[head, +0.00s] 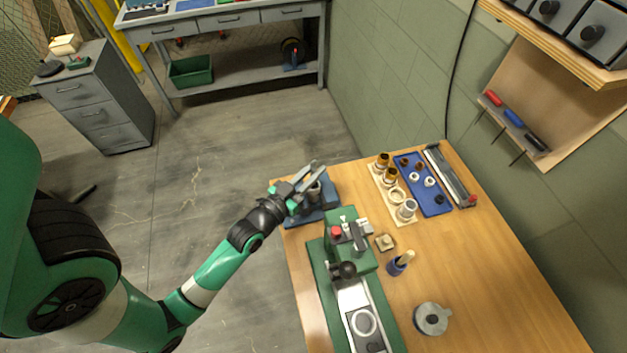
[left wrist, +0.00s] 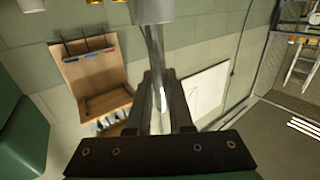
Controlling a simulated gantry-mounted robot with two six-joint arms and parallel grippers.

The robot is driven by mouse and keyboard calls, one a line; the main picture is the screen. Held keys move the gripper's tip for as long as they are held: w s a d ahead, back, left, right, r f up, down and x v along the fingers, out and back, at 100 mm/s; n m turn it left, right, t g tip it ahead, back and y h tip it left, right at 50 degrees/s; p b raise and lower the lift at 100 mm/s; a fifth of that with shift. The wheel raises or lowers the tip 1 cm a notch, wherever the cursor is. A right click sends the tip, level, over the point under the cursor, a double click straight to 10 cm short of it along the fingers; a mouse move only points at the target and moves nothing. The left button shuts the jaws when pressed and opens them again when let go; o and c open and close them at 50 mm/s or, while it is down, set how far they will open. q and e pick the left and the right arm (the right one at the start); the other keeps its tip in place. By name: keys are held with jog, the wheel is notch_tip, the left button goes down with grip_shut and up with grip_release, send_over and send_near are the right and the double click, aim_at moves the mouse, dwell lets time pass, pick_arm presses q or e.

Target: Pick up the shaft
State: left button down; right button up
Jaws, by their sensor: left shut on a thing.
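The shaft (left wrist: 155,48) is a shiny metal rod with a wider pale grey cylinder at its top in the left wrist view. My left gripper (left wrist: 160,98) is shut on the rod, with a dark finger on each side. In the head view my left gripper (head: 306,182) is over the far left corner of the wooden table, above a blue base (head: 329,214). The gripper hides much of the shaft there, and I cannot tell whether the shaft touches the base. My right gripper is not in view.
A green machine (head: 342,240) stands on the wooden table (head: 470,275) close to my left gripper. A beige rack (head: 404,214) and a blue tray (head: 435,205) with small parts lie to the right. A grey round part (head: 432,319) sits nearer. The table's right side is mostly clear.

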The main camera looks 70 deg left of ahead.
pick_arm(q)
jog(key=shift+r, duration=0.1)
dwell(0.7)
notch_tip(320, 180, up, 10)
jog(key=p, duration=0.4)
notch_tip(320, 180, up, 10)
jog(key=p, duration=1)
